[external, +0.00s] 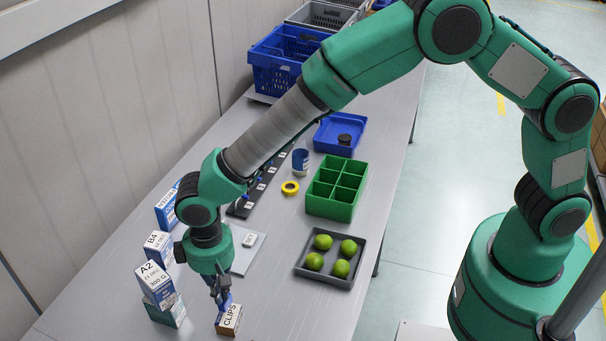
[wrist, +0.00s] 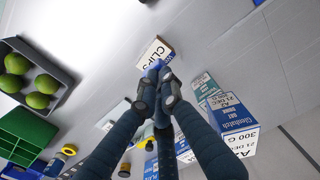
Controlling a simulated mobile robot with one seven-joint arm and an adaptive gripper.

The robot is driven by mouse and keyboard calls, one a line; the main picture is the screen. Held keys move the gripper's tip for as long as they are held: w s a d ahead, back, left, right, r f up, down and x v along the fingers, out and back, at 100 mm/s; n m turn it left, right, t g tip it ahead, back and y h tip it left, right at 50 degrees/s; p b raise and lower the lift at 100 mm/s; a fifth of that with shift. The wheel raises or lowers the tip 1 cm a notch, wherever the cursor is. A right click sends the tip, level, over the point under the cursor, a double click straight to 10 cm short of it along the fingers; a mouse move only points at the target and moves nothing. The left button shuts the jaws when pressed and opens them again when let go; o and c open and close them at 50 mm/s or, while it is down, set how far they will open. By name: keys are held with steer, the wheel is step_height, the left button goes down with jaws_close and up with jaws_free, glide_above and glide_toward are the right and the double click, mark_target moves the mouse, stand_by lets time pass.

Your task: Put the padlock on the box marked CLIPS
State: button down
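The small box marked CLIPS (external: 230,320) stands at the near end of the table, with its white labelled face up; it also shows in the wrist view (wrist: 156,52). My gripper (external: 221,292) points down just above this box. Its fingertips (wrist: 157,82) are closed on a small blue thing, which looks like the padlock (wrist: 154,65). The blue thing is at the edge of the CLIPS label in the wrist view. The fingers hide much of it, and I cannot tell whether it touches the box.
Cartons marked A2 (external: 154,284) and B4 (external: 159,247) stand close left of my gripper. A dark tray (external: 326,278) with several green limes and a green divided box (external: 335,208) stand to the right. A yellow tape roll (external: 290,188) lies farther back.

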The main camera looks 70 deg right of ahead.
steer(key=shift+f, duration=1.75)
steer(key=shift+f, duration=0.15)
steer(key=c, duration=1.9)
jaws_free()
steer(key=shift+c, duration=0.2)
step_height(320, 180, up, 12)
steer(key=shift+r, duration=0.15)
steer(key=shift+d, duration=0.1)
